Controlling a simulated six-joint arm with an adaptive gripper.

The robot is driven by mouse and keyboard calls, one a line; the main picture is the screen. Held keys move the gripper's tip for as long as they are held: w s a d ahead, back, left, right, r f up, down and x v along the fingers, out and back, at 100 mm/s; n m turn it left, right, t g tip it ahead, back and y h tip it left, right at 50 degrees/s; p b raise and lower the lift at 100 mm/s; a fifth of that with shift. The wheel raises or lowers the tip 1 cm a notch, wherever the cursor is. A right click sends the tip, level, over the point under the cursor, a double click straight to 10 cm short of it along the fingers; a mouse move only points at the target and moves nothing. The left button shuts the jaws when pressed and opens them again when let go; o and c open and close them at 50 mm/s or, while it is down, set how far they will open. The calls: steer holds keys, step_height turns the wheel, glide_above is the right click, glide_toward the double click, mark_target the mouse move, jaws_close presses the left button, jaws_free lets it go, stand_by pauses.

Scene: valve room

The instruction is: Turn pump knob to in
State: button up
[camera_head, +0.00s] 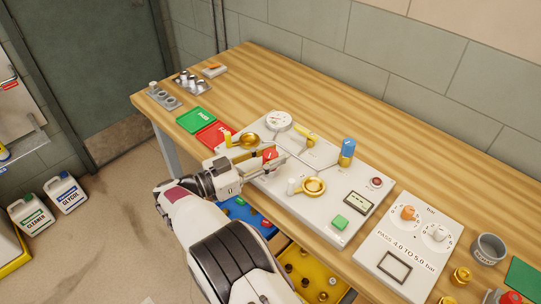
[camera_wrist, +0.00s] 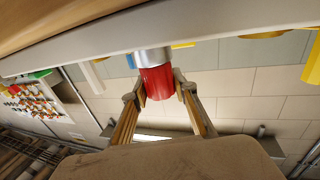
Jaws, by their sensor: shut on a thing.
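The red knob (camera_head: 269,154) sits on the white valve panel (camera_head: 325,222) on the wooden bench. In the wrist view the red knob (camera_wrist: 157,83) is a ribbed red cylinder on a silver collar. My gripper (camera_head: 272,161) reaches in from the front left, and its fingers stand on either side of the red knob. In the wrist view my gripper (camera_wrist: 161,90) is closed around the knob, fingertips at its sides. The fingers partly hide the knob in the head view, and no "in" marking can be read.
A second panel (camera_head: 411,245) with dials stands to the right. The bench (camera_head: 300,85) behind is clear.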

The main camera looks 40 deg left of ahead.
steer(key=shift+f+m+g+h, duration=0.1)
steer(key=shift+m+g+h, duration=0.3)
steer(key=shift+m+h, duration=0.45)
stand_by(0.4)
steer(key=o, duration=1.1)
steer(key=shift+s, duration=0.1)
steer(key=shift+v, duration=2.45)
steer(key=shift+r, duration=3.6)
steer(key=shift+o, duration=0.2)
